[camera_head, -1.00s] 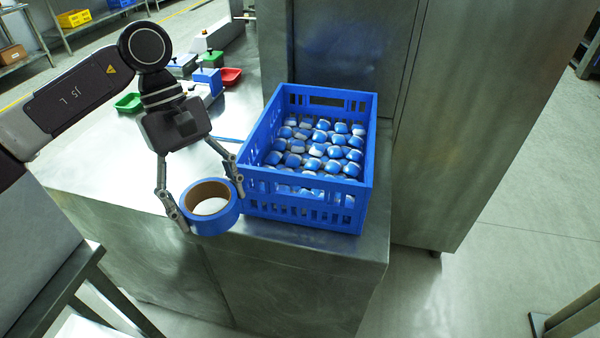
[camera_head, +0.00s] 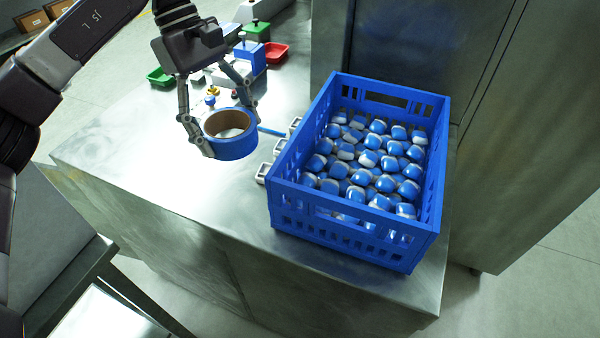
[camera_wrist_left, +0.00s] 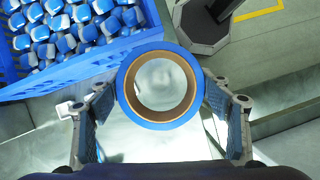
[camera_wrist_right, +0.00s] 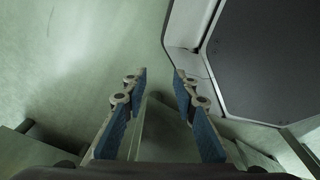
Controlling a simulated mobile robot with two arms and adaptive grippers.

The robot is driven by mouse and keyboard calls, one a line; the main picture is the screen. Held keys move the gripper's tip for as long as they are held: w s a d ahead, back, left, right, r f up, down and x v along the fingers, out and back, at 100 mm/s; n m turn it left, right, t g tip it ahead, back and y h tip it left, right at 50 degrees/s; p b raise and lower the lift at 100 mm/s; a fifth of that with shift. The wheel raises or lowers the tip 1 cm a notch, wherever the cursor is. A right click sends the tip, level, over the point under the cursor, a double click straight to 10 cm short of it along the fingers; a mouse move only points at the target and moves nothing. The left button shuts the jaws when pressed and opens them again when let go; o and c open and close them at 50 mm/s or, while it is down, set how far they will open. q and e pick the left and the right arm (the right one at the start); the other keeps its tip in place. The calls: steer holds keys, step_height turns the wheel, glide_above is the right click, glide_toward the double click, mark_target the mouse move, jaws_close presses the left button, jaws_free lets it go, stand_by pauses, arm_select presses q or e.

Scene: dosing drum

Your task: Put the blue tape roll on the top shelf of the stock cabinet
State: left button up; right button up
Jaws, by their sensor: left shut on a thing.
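The blue tape roll (camera_head: 232,145), with a brown cardboard core, is held between the fingers of my left gripper (camera_head: 226,136). It is above the metal counter, left of the blue crate. In the left wrist view the roll (camera_wrist_left: 160,122) sits between the two fingers of my left gripper (camera_wrist_left: 160,108), its open core facing the camera. My right gripper (camera_wrist_right: 160,90) shows only in its own wrist view; its fingers are apart with nothing between them. I cannot identify the stock cabinet or its top shelf for certain; a tall metal cabinet (camera_head: 520,120) stands at right.
A blue crate (camera_head: 350,240) full of blue-and-white pieces stands on the metal counter (camera_head: 120,150). Small metal handled items (camera_head: 279,146) lie beside the crate. A green tray (camera_head: 160,77), a red tray (camera_head: 274,52) and a blue block (camera_head: 250,56) are farther back. The counter's left part is clear.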

arm_select(q)
steer(key=s+f, duration=0.1)
steer(key=p, duration=0.3)
glide_above(251, 212)
steer(key=a, duration=0.1)
steer(key=f, duration=1.3)
steer(key=shift+w+a+f, duration=0.1)
steer(key=shift+w+f, duration=0.15)
steer(key=shift+w, duration=0.05)
step_height(251, 212, down, 4)
steer(key=shift+f+p, duration=0.2)
steer(key=shift+p, duration=0.1)
steer(key=shift+f, duration=0.35)
arm_select(e)
steer(key=s+r, duration=0.3)
steer(key=shift+a+r, duration=0.1)
steer(key=shift+r, duration=0.15)
arm_select(q)
steer(key=shift+f, duration=0.1)
arm_select(e)
steer(key=shift+f, duration=0.1)
